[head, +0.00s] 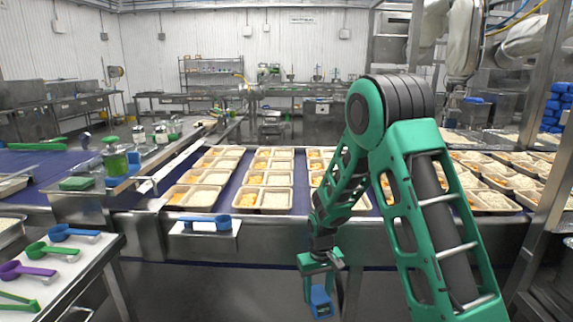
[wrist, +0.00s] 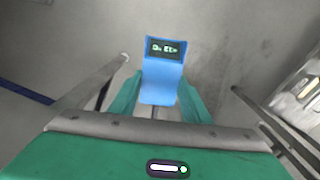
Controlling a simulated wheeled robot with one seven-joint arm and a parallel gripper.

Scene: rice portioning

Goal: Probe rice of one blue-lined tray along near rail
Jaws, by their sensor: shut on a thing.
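My gripper (head: 318,286) hangs low in front of the conveyor's near rail (head: 290,226), below the height of the trays. It is shut on a blue probe thermometer (head: 321,303). In the wrist view the probe's blue body (wrist: 162,82) sits between the green fingers, with its dark display facing the camera; the text is too small to read surely. Its tip is not clearly visible. Rice trays stand along the near rail: a left one (head: 194,206) and a middle one (head: 263,209). Another is partly hidden behind my arm. I cannot make out a blue lining on any tray.
A blue-handled tool (head: 208,222) rests on a metal bracket at the near rail. A side table (head: 60,290) at the left holds blue, green and purple scoops. More trays (head: 492,202) stand at the right. The floor below my gripper looks clear.

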